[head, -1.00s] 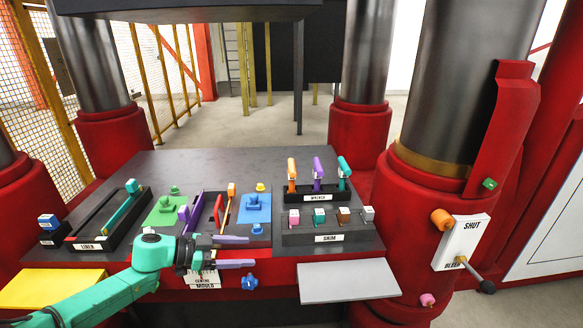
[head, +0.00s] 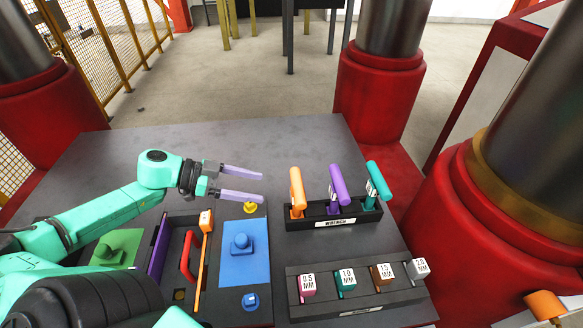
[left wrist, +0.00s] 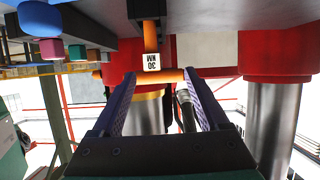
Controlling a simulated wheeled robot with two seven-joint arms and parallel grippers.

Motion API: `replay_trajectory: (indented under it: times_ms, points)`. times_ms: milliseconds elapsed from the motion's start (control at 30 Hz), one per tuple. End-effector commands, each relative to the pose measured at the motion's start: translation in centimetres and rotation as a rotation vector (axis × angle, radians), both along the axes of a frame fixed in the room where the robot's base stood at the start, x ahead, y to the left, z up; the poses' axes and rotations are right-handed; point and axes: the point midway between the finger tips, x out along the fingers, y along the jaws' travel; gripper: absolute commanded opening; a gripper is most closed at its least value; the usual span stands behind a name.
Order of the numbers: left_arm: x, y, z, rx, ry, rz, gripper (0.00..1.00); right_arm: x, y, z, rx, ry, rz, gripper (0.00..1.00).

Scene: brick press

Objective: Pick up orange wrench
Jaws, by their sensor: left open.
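The orange wrench (head: 297,188) stands upright in the left place of a black rack (head: 358,218) labelled WRENCH. Its T-shaped handle is on top. In the left wrist view the orange wrench (left wrist: 151,30) shows ahead, with its crossbar spanning the gap near the fingertips and a white size tag on its shaft. My left gripper (head: 262,188) is open and empty, its purple fingers pointing right toward the wrench, a short way to its left in the head view. Whether the fingers touch it is unclear. My right gripper is not in view.
A purple wrench (head: 338,184) and a teal wrench (head: 377,182) stand to the right in the same rack. A shim tray (head: 390,311) with several labelled blocks lies in front. A blue plate (head: 243,265) is below my gripper. A red column base (head: 375,100) rises behind.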

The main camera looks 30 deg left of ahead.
Motion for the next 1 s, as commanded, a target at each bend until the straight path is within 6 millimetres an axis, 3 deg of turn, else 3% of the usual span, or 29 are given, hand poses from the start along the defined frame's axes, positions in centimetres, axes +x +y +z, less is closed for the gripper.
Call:
replay_trajectory:
  times_ms: [167,433,667,767,1000]
  points:
    - [1.2,-2.1,-0.8,0.001,0.002,-0.012,0.78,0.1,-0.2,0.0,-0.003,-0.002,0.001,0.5]
    - [4.4,-6.0,-2.7,-0.002,-0.005,-0.006,0.78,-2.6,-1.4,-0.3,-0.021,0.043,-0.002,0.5]
    - [5.2,-7.1,-3.5,0.0,-0.002,-0.005,0.78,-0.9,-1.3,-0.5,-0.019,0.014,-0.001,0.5]
    - [5.7,-7.7,-4.2,0.001,-0.003,-0.006,0.78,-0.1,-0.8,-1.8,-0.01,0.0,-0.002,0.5]
    - [7.3,-9.7,-6.1,0.005,-0.002,-0.005,0.78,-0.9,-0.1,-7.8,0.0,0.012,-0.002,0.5]
